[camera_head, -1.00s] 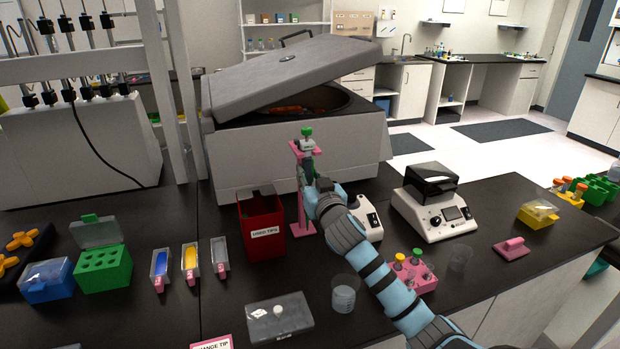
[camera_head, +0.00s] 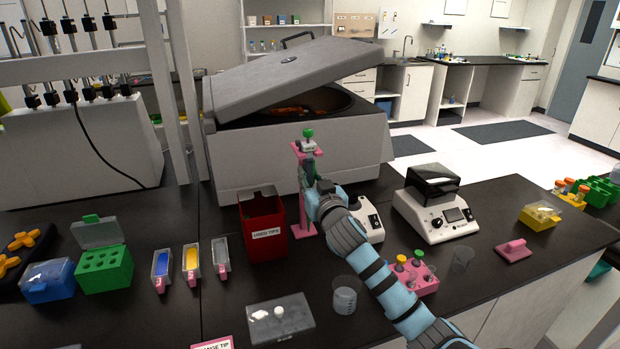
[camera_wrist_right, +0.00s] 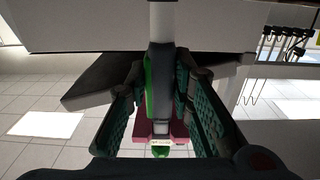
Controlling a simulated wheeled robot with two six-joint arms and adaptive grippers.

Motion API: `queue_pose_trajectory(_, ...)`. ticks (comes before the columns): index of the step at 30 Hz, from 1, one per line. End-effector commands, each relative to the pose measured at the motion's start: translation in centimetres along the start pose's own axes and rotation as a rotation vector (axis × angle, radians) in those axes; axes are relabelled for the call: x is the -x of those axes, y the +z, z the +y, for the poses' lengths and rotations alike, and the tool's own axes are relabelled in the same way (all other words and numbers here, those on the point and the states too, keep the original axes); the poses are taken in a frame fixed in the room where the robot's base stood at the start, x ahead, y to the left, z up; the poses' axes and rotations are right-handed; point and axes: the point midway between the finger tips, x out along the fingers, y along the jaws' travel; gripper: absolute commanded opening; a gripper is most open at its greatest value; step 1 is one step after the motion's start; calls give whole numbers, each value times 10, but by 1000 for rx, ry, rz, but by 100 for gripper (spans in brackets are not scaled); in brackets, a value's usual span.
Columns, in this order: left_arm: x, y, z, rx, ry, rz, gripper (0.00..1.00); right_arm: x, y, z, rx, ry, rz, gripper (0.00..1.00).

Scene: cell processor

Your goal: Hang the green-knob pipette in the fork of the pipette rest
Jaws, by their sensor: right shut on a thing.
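The green-knob pipette (camera_head: 308,134) is upright at the pink pipette rest (camera_head: 299,219), its green knob just above the rest's top. The right gripper (camera_head: 317,190) is shut on the pipette's body. In the right wrist view, the right gripper (camera_wrist_right: 160,105) has a teal-padded finger on each side of the grey and green pipette (camera_wrist_right: 158,85). The pink fork of the rest (camera_wrist_right: 178,131) shows close to the green knob there. I cannot tell whether the pipette's weight is on the fork. The left gripper is not in view.
A red used-tips bin (camera_head: 262,225) stands just left of the rest. A grey centrifuge (camera_head: 300,150) with its lid raised is behind it. A white device (camera_head: 437,212), a beaker (camera_head: 345,294) and a pink tube rack (camera_head: 414,277) stand to the right and front.

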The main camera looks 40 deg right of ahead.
Motion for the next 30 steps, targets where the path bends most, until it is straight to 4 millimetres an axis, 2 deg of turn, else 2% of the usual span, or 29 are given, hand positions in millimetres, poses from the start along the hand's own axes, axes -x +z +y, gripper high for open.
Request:
queue_pose_trajectory(1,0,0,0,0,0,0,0,0,3,0,-1,1,-7,13)
queue_pose_trajectory(2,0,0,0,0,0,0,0,0,3,0,-1,1,-7,26)
queue_pose_trajectory(3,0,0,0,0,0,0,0,0,3,0,-1,1,-6,32)
queue_pose_trajectory(6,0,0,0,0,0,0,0,0,2,0,-1,1,-5,44)
queue_pose_trajectory(14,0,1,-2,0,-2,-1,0,1,2,0,0,1,-4,44)
queue_pose_trajectory(17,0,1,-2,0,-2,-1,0,8,2,0,1,0,-3,44)
queue_pose_trajectory(20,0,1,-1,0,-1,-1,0,28,2,0,3,-2,-4,44)
queue_pose_trajectory(27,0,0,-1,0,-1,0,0,94,2,-1,3,-3,-5,44)
queue_pose_trajectory(30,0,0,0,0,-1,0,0,112,2,0,2,-1,-6,44)
